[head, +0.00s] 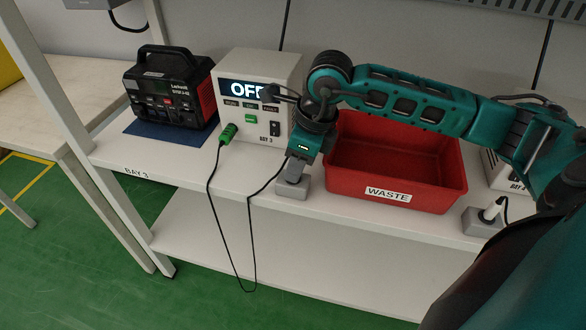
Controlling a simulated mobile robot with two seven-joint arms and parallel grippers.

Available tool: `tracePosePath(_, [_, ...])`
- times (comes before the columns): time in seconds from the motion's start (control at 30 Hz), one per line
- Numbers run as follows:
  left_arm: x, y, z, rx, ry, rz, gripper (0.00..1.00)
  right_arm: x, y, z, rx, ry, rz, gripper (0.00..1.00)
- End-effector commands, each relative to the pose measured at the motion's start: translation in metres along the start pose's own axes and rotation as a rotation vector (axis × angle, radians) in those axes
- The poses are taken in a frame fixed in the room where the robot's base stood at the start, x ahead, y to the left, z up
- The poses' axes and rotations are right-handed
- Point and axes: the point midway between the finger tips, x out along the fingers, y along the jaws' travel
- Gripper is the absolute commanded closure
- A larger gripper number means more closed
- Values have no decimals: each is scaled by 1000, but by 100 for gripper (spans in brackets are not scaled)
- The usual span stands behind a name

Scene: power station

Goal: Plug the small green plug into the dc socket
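The small green plug (228,133) is at the lower left front corner of the white unit (262,65). Its black cable hangs over the shelf edge in a long loop and rises toward my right gripper. I cannot tell whether the plug touches the unit. The unit's display reads OFF, and its front has small labelled ports; my wrist hides part of it. I cannot make out which is the dc socket. My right gripper (293,172) points down over a grey block (290,188), right of the green plug and apart from it. Its fingertips are unclear. My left gripper is out of view.
A black and red power station (172,85) stands on a blue mat (150,130) at left. A red WASTE bin (395,165) stands right of my gripper. Another grey block (481,222) holds a white plug (493,209). The shelf front before the power station is clear.

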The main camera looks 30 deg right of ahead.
Motion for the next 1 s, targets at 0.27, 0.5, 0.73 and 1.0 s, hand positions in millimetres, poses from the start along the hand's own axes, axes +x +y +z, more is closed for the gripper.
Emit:
tracePosePath(0.27, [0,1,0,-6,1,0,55,0,0,0,0,0,0,95])
tracePosePath(0.5, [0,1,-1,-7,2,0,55,0,0,0,0,0,0,100])
tracePosePath(0.73, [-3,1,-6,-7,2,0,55,-8,0,2,0,-1,-1,100])
tracePosePath(1.0, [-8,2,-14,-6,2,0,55,-21,0,6,0,0,0,100])
